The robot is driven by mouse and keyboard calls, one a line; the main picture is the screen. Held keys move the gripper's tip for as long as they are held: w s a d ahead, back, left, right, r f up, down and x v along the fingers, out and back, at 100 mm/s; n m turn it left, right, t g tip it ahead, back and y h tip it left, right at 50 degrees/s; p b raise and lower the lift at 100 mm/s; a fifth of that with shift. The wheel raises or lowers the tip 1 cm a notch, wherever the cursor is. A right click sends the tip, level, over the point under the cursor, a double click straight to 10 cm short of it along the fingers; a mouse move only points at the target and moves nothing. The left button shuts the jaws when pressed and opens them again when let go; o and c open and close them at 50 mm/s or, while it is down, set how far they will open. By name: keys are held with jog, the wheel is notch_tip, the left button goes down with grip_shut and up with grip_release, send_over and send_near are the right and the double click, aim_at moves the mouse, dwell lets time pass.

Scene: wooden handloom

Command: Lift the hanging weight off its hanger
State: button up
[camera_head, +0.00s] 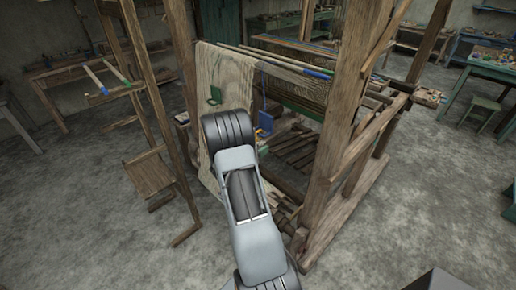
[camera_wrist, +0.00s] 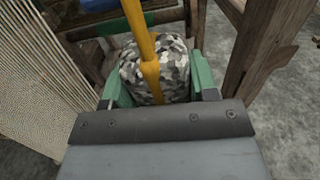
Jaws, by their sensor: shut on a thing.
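The weight (camera_wrist: 178,72) is a rounded block with a mottled grey, black and white pattern. It fills the space between the jaws in the wrist view. My gripper (camera_wrist: 158,82) has green fingers, one on each side of the weight, and is shut on it. A yellow bar (camera_wrist: 138,25) comes down from the top of the view and runs across the front of the weight, with a thicker part against it. I cannot tell whether the bar bears the weight.
A wooden loom post (camera_head: 345,110) stands right of my arm. Pale woven cloth (camera_head: 225,80) hangs behind and left of it, and also shows at the left of the wrist view (camera_wrist: 40,70). A wooden stand (camera_head: 150,170) is on the left. Open grey floor (camera_head: 80,200) lies at the left.

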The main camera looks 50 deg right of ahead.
jog(key=shift+r+p, duration=0.8)
jog(key=shift+r, duration=0.5)
jog(key=w+a, duration=0.1)
jog(key=a, duration=1.3)
jog(key=shift+w, duration=0.1)
